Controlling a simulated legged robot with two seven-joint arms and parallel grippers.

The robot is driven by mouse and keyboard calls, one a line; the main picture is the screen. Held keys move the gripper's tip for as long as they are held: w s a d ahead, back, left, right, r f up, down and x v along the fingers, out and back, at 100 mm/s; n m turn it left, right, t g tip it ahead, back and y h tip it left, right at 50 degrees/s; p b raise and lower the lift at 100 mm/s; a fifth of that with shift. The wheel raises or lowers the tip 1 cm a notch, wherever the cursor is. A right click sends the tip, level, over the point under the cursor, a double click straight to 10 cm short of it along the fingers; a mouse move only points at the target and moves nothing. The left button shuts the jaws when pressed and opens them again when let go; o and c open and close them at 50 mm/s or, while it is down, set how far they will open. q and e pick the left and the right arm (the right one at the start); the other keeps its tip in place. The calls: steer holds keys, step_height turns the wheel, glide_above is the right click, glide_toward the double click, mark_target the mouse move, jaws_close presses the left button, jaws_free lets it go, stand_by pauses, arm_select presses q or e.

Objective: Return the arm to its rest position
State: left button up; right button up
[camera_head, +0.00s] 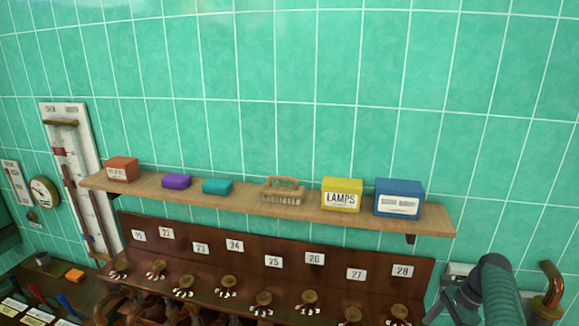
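A dark grey-green arm, which looks like my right arm, rises at the lower right edge. Its dark end part, likely my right gripper (452,298), points left beside the right end of the peg board. Its fingers are too small and dark to tell whether they are open or shut. I see nothing held in it. My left arm and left gripper are out of view.
A wooden shelf (245,198) on the green tiled wall holds several boxes and a brush (283,190). Below it is a numbered peg board (215,262). A copper pipe (551,285) is right of the arm. A bench with tools is at lower left.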

steer(key=s+a+f+n+t+h+b, duration=0.1)
steer(key=s+a+f+n+h+b, duration=0.1)
steer(key=a+f+n+b, duration=0.25)
steer(key=s+a+f+n+h+b, duration=0.1)
steer(key=s+a+f+n+b, duration=0.15)
steer(key=a+n+b, duration=0.35)
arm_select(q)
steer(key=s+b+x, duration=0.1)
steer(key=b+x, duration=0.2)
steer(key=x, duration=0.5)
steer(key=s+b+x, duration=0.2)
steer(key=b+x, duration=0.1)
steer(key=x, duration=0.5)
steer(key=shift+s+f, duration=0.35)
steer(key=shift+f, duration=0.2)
arm_select(e)
steer(key=s+a+f+n, duration=0.2)
steer(key=s+a, duration=0.1)
steer(key=s, duration=0.4)
steer(key=s+a+f+n+t+h, duration=0.1)
steer(key=s+a+f+n, duration=0.2)
steer(key=s, duration=0.4)
steer(key=s+a+f+n, duration=0.2)
steer(key=s+a+f, duration=0.1)
steer(key=s, duration=0.4)
steer(key=shift+s+a+n+t+h, duration=0.2)
steer(key=shift+a+n+t+h, duration=0.15)
steer(key=shift+a, duration=0.15)
